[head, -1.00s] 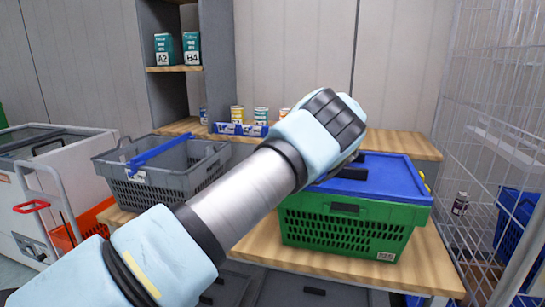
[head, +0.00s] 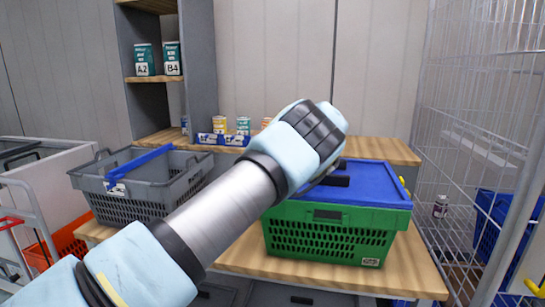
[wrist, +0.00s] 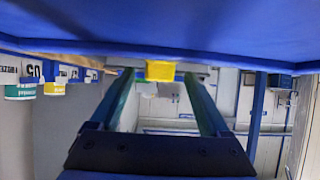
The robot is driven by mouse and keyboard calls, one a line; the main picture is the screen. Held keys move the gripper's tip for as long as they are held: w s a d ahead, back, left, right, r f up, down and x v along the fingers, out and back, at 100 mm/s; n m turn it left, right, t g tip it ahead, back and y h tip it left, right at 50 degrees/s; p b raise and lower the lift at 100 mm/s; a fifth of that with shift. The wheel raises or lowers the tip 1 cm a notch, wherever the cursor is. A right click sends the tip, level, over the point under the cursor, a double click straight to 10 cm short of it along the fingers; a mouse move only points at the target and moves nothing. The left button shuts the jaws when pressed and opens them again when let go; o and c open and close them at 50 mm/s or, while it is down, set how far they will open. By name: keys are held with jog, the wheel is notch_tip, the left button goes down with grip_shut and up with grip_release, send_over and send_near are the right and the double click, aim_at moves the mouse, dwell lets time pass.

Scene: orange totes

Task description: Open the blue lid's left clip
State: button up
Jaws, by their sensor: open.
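The blue lid (head: 380,180) lies on the green crate (head: 330,236) on the wooden table, with a dark handle on top. In the head view my arm covers the lid's left side, and my gripper's fingers are hidden behind it. In the wrist view, which looks upside down, the lid (wrist: 160,25) spans the top. A yellow clip (wrist: 160,71) hangs at its edge. My gripper (wrist: 159,77) is open, one finger on each side of the clip in the picture. Contact cannot be told. Another yellow clip (head: 403,181) shows at the lid's right edge.
A grey crate (head: 130,205) with a blue bar stands left of the green crate. Small cans (head: 243,125) and a blue bin row (head: 222,139) stand behind. A wire mesh cage (head: 475,130) rises close on the right. Bare table (head: 235,258) shows between the crates.

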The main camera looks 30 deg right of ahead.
jog(key=b+v, duration=0.1)
jog(key=v, duration=0.5)
jog(key=shift+s+d+r, duration=0.1)
jog(key=shift+s+d, duration=0.1)
jog(key=shift+d, duration=0.05)
jog(key=shift+s+d+r, duration=0.15)
jog(key=shift+d+r, duration=0.1)
jog(key=shift+v, duration=0.85)
jog(key=shift+s, duration=0.1)
